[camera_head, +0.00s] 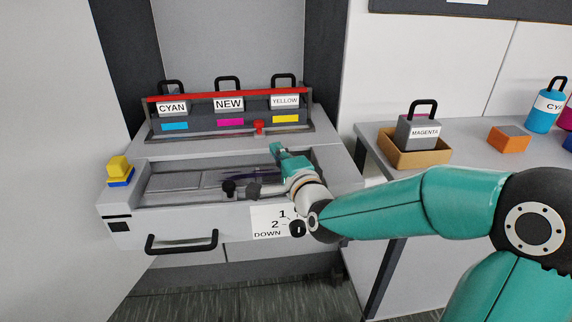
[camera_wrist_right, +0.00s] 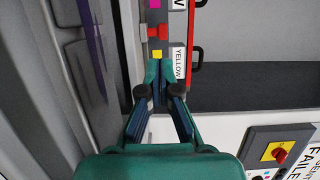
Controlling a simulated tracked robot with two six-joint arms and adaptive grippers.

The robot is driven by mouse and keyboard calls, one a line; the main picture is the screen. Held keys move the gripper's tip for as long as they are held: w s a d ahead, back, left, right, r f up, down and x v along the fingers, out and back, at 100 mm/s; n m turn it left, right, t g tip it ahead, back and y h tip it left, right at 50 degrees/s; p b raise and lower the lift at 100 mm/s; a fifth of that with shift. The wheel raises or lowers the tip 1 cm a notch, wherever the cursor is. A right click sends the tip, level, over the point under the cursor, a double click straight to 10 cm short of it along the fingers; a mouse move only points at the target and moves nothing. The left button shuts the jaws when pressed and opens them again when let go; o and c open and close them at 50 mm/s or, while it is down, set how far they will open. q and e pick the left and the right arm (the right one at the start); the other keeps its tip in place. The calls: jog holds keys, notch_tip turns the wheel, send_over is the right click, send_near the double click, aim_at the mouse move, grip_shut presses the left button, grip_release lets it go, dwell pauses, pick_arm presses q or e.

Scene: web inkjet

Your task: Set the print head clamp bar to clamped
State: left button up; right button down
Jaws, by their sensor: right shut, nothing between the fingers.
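The red print head clamp bar (camera_head: 228,97) runs across the upper front of the print head row, just above the labels; it also shows in the right wrist view (camera_wrist_right: 195,60). Three heads stand behind it, labelled CYAN (camera_head: 172,108), NEW (camera_head: 229,104) and YELLOW (camera_head: 285,101). A small red block (camera_head: 259,127) sits at the front of the row; it also shows in the right wrist view (camera_wrist_right: 158,32). My right gripper (camera_head: 277,149) is shut and empty, in front of and below the bar, near the yellow end. My left gripper is not in view.
An open drawer (camera_head: 125,222) with a black handle lies below the heads. Blue and yellow blocks (camera_head: 119,170) sit at its left corner. On the right table are a MAGENTA head (camera_head: 417,132) in a tray and an orange box (camera_head: 509,138). A red button (camera_wrist_right: 280,155) shows in the wrist view.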

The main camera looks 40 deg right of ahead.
jog(key=v, duration=0.4)
jog(key=shift+s, duration=0.1)
dwell(0.4)
